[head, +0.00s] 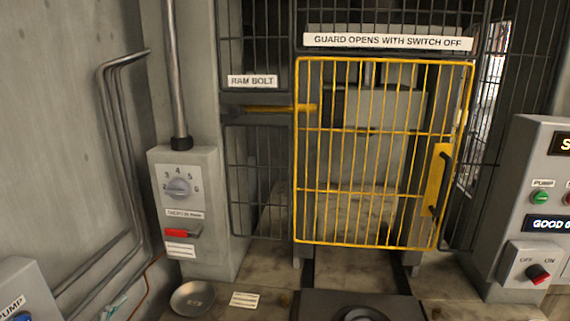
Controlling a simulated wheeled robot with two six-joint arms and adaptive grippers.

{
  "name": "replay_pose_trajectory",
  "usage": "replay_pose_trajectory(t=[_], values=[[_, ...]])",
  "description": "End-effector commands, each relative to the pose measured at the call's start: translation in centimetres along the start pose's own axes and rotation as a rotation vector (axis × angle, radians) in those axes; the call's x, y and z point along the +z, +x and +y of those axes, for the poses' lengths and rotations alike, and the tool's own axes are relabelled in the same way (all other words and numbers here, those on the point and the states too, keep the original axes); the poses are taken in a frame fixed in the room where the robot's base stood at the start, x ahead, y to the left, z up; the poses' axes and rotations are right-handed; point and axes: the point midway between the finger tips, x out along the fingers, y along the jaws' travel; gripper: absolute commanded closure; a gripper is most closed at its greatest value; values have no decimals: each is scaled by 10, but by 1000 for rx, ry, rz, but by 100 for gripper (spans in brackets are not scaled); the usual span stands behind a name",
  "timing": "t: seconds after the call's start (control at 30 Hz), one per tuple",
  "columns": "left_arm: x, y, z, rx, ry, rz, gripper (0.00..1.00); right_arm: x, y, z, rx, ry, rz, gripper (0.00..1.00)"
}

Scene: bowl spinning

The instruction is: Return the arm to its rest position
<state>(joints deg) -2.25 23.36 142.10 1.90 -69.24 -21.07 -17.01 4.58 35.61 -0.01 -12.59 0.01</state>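Neither of my arms nor my grippers shows in the head view, so their pose and whether they hold anything are hidden. The yellow barred guard (384,131) stands in the middle and looks shut in its frame. It has a black handle (441,184) on a yellow plate at its right side. The yellow ram bolt (270,109) lies level at the guard's upper left, and its right end meets the guard's edge.
A grey dial box (185,157) with a red lever (176,233) stands left. A shallow metal dish (193,299) sits below it. A dark plate (318,306) lies before the guard. A control panel (515,205) with a red-knobbed switch (538,273) stands right.

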Motion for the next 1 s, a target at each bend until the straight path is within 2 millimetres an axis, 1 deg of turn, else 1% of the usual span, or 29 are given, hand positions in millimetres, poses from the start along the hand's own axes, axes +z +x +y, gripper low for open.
replay_pose_trajectory(t=[0.03,0.17,0.2,0.27,0.3,0.37,0.4,0.47,0.5,0.57,0.6,0.63,0.7,0.77,0.8,0.83,0.87,0.9,0.93,0.97,1.0], values=[[13,-2,15,33,-33,-41,32,0,0,0,0,0,0,100],[55,-14,59,128,-139,-181,32,0,0,0,0,0,-1,100],[69,-20,73,156,-173,-228,32,1,0,0,0,0,-1,100],[89,-31,95,199,-226,-306,32,2,0,0,0,0,-3,100],[103,-41,110,226,-263,-362,32,2,0,0,0,0,-4,100],[124,-57,133,266,-318,-452,32,3,0,0,0,0,-5,100],[138,-70,148,291,-355,-513,32,3,0,0,0,0,-5,100],[157,-92,170,327,-411,-611,32,3,0,0,0,-1,-5,100],[169,-108,184,349,-446,-677,32,3,0,0,0,-1,-5,100],[186,-133,204,377,-498,-778,32,4,0,0,1,-1,-5,100],[196,-151,217,394,-531,-846,32,4,0,0,1,-1,-6,100],[207,-148,228,398,-538,-870,32,4,2,0,0,-1,-5,100],[239,-124,254,400,-534,-885,32,4,10,0,0,-1,-4,100],[267,-110,277,403,-534,-901,32,5,15,-1,1,-1,-6,100],[287,-102,293,406,-535,-912,32,6,18,-1,1,-1,-7,100],[303,-98,306,407,-536,-920,32,6,21,-1,1,-1,-7,100],[319,-94,319,410,-536,-930,32,7,24,-1,1,-1,-7,100],[342,-91,337,413,-537,-944,32,7,28,-2,1,-1,-7,100],[360,-90,352,416,-538,-955,32,7,31,-2,0,-1,-7,100],[379,-92,367,419,-538,-967,32,8,34,-2,0,-1,-7,100],[405,-96,388,424,-539,-984,32,8,39,-3,0,0,-6,100]])
